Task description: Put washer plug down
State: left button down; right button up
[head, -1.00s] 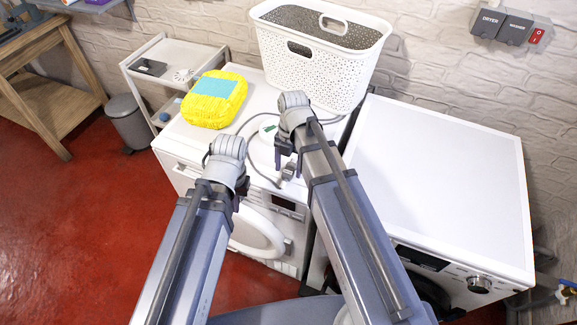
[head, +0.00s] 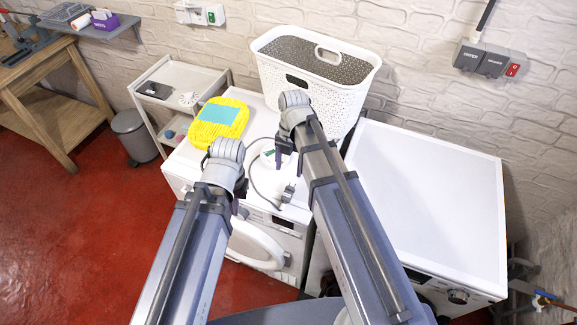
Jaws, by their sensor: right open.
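The washer plug (head: 288,193) is a small grey plug lying on the white top of the washing machine (head: 262,208), near its front edge. Its grey cable (head: 252,178) loops left and back across the top. My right gripper (head: 284,160) is open and empty, above and behind the plug in the picture, with a visible gap between them. My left gripper (head: 240,198) is at the front left of the washing machine, left of the plug. Its fingers are mostly hidden behind its own wrist, and nothing shows in it.
A yellow pack (head: 218,122) and white basket (head: 316,92) stand on the washing machine. A round white-and-green item (head: 268,158) is partly hidden beside my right gripper. The machine at right (head: 430,200) has a clear top.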

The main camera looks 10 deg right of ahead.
jog(key=s+a+m+h, duration=0.1)
jog(key=s+m, duration=0.4)
jog(key=m, duration=0.7)
jog(key=s+a+m+t+h, duration=0.1)
jog(key=s+a+m, duration=0.3)
jog(key=m, duration=0.9)
jog(key=shift+s+a, duration=0.25)
jog(key=shift+s, duration=0.8)
jog(key=shift+r, duration=0.1)
jog(key=shift+f+b, duration=0.7)
jog(key=shift+b, duration=0.05)
